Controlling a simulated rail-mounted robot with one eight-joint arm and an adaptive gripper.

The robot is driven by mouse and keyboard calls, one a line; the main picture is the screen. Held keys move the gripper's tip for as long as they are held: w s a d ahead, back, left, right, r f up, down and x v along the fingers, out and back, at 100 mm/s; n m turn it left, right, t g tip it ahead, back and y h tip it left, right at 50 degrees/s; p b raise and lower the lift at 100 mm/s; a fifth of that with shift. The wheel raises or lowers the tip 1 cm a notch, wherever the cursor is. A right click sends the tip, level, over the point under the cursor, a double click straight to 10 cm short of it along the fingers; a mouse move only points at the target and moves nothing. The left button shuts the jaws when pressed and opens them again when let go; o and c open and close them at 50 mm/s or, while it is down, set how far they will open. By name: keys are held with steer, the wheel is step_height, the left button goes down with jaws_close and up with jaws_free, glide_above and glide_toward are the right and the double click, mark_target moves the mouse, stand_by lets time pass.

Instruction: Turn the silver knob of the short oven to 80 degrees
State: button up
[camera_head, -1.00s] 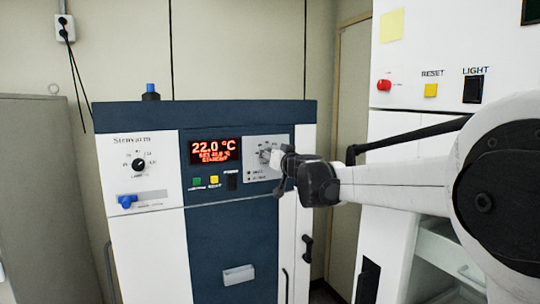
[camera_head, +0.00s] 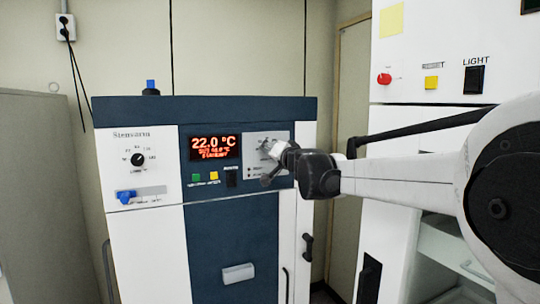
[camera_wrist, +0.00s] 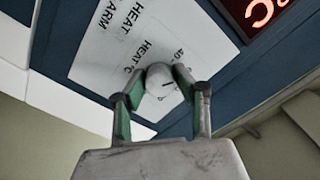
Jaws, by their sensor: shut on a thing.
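The short oven (camera_head: 234,236) stands in the middle of the head view, with a dark blue control panel. Its red display (camera_head: 214,147) reads 22.0 °C on the top line; the smaller lines below are too blurred to read surely. The silver knob (camera_wrist: 160,80) sits on a light plate right of the display. In the wrist view the two green-lined fingers of my gripper (camera_wrist: 158,92) are shut on the knob, one on each side. In the head view my gripper (camera_head: 276,155) covers most of the knob, and its setting cannot be read.
A black dial (camera_head: 138,160) and a blue switch (camera_head: 126,197) are on the oven's left white panel. Green (camera_head: 196,178) and yellow (camera_head: 214,176) buttons sit below the display. A tall white cabinet (camera_head: 398,87) with a red button stands at the right, close behind my arm.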

steer(key=m+b, duration=0.1)
steer(key=m, duration=0.5)
steer(key=shift+b, duration=0.4)
steer(key=m, duration=0.5)
steer(key=shift+b, duration=0.4)
steer(key=shift+m, duration=0.4)
steer(key=o, duration=1.1)
steer(key=shift+s, duration=0.1)
steer(key=v, duration=1.2)
